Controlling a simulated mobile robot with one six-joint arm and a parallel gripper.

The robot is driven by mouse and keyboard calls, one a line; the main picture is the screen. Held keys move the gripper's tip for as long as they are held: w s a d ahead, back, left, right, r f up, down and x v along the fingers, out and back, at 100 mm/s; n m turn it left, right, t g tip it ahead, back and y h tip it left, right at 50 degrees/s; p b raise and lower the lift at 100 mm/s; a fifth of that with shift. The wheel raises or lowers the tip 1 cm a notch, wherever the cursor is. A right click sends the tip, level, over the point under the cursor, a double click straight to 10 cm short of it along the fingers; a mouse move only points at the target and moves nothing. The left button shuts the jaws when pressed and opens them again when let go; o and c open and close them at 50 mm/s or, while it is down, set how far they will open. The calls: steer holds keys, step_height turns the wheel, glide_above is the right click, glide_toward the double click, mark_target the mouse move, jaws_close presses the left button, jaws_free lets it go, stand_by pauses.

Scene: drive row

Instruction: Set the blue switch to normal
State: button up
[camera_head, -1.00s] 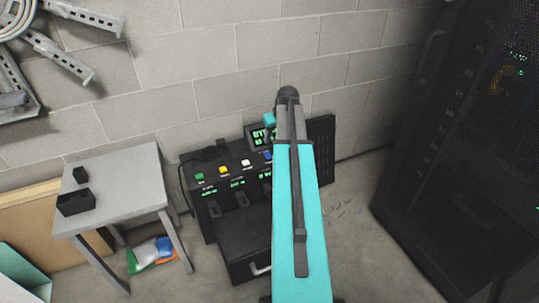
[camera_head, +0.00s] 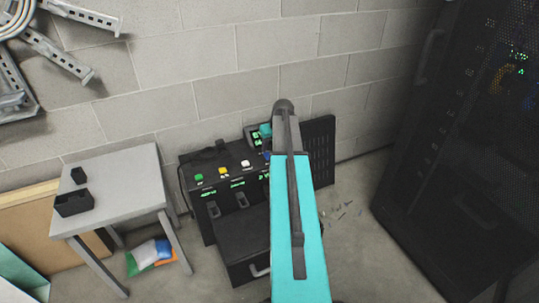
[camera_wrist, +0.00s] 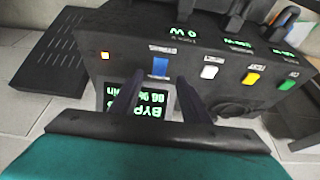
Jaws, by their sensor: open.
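The blue switch (camera_wrist: 160,66) is on the black unit's sloping panel, in the upper middle of the wrist view. In the head view only a sliver of it (camera_head: 267,155) shows beside my arm. My gripper (camera_wrist: 160,83) is open, its two dark fingers reaching toward the panel on either side of the line to the blue switch. Nothing is between them, and I cannot tell whether they touch the panel. A green-lit display (camera_wrist: 140,98) reading "BYP…" shows upside down behind the fingers. My arm hides the gripper in the head view.
White (camera_wrist: 209,72), yellow (camera_wrist: 250,78) and green (camera_wrist: 288,85) switches sit in the same row. A grey table (camera_head: 120,190) stands left, a dark rack (camera_head: 460,150) right, and a block wall behind.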

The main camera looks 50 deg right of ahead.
mark_target(268, 156)
steer(key=shift+b+x, duration=0.5)
steer(key=shift+x, duration=3.1)
steer(key=shift+r, duration=0.1)
steer(key=c, duration=1.1)
steer(key=shift+o, duration=0.2)
steer(key=p, duration=0.2)
steer(key=g+p, duration=0.1)
steer(key=p, duration=0.1)
steer(key=shift+w+d+r+y, duration=0.2)
steer(key=shift+w+r+y, duration=0.1)
steer(key=shift+w, duration=0.1)
steer(key=g+p, duration=0.1)
steer(key=p, duration=0.2)
steer(key=shift+w+d+g, duration=0.1)
steer(key=shift+w+g, duration=0.1)
steer(key=shift+g, duration=0.2)
steer(key=shift+f+y+p, duration=0.15)
steer(key=shift+y+p, duration=0.15)
